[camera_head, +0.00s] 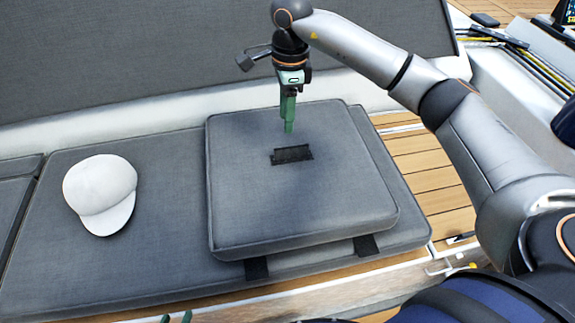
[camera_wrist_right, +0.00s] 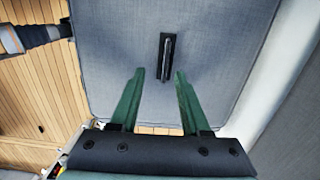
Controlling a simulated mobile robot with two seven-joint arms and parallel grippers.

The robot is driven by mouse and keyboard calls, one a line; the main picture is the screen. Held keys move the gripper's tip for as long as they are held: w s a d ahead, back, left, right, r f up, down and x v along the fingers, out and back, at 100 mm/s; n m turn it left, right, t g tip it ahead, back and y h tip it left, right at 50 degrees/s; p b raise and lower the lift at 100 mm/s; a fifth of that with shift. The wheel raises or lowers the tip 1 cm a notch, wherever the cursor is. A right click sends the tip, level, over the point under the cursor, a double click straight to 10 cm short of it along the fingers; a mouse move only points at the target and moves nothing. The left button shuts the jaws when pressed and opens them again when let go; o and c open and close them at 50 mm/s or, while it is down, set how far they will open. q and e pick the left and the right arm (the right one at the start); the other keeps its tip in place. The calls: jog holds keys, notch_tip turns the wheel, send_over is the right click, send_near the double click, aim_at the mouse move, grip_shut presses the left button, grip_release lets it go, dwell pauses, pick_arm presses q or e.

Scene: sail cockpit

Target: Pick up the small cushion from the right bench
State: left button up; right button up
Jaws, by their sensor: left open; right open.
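The small cushion (camera_head: 300,200) is a grey square pad lying on top of the long grey bench cushion. It has a black strap handle (camera_head: 292,154) near its middle. In the right wrist view the cushion (camera_wrist_right: 110,45) fills the middle, and its handle (camera_wrist_right: 167,58) stands out beyond the fingers. My right gripper (camera_head: 289,128) points down above the cushion, just behind the handle in the head view. Its green fingers (camera_wrist_right: 160,75) are open and empty, spread to either side of the handle's line. My left gripper (camera_head: 177,318) barely shows at the bottom edge, with only green fingertips visible.
The bench cushion (camera_head: 60,240) runs under the small cushion, with a white cap (camera_head: 101,193) on its left part. A grey backrest (camera_head: 150,60) rises behind. My right arm spans the right side.

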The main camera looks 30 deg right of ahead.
send_over(292, 146)
jog(key=shift+h, duration=0.3)
jog(key=f, duration=0.6)
jog(key=shift+s+a+f, duration=0.15)
jog(key=shift+s+a, duration=0.1)
jog(key=f, duration=0.3)
jog(key=f+b, duration=0.1)
jog(key=f, duration=0.1)
jog(key=shift+w+d+f, duration=0.15)
jog(key=shift+w+f, duration=0.1)
jog(key=shift+f, duration=0.05)
grip_shut()
jog(key=shift+r, duration=0.15)
